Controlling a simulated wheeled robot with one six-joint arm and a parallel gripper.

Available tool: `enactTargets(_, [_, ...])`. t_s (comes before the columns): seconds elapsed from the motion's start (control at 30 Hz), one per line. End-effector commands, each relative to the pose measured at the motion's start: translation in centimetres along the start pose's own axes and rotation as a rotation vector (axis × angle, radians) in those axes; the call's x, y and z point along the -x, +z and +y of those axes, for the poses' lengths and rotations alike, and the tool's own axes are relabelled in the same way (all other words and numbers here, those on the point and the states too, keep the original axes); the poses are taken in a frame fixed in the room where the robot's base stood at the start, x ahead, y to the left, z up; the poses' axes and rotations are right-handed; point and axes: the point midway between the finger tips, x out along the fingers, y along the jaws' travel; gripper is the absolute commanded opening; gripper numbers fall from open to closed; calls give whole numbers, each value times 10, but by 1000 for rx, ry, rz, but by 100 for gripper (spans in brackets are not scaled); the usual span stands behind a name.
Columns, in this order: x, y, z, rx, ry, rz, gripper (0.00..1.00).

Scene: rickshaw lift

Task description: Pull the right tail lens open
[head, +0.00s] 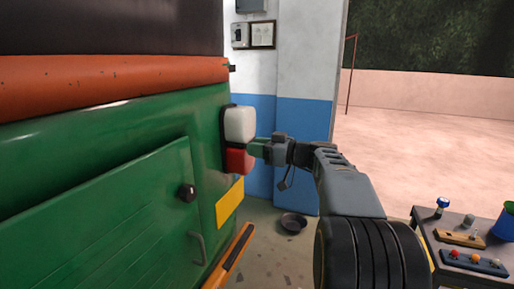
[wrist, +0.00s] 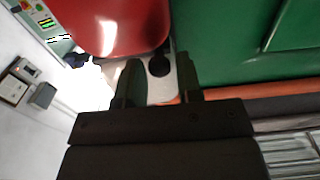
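The right tail lens is on the green rickshaw's rear corner in the head view, with a white upper part (head: 239,124) and a red lower part (head: 239,161). In the wrist view the red part (wrist: 112,22) fills the upper left, and a piece of the white part (wrist: 160,88) shows between my fingers. A small dark round knob (wrist: 159,65) also sits between them. My gripper (head: 256,147) reaches in from the right at the lens. In the wrist view my gripper (wrist: 157,78) has its fingers apart, one each side of the knob. Whether they touch it I cannot tell.
The green body panel (head: 100,190) with a black knob and handle lies left of the lens. A yellow plate (head: 229,203) is below it. A blue-and-white wall (head: 300,130) stands behind. A dark bowl (head: 293,223) is on the floor. A tool table (head: 440,225) stands at lower right.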

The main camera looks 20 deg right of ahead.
Motion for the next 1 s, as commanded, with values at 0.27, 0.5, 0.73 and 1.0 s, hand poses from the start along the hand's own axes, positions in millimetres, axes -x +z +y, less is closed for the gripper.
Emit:
enactTargets(0.27, [0, 0, 0, 0, 0, 0, 6])
enactTargets(0.5, [0, 0, 0, 0, -1, 0, 0])
enactTargets(0.73, [0, 0, 2, -1, -19, 0, 0])
enactTargets(1.0, [-10, -1, 21, -3, -178, 0, 0])
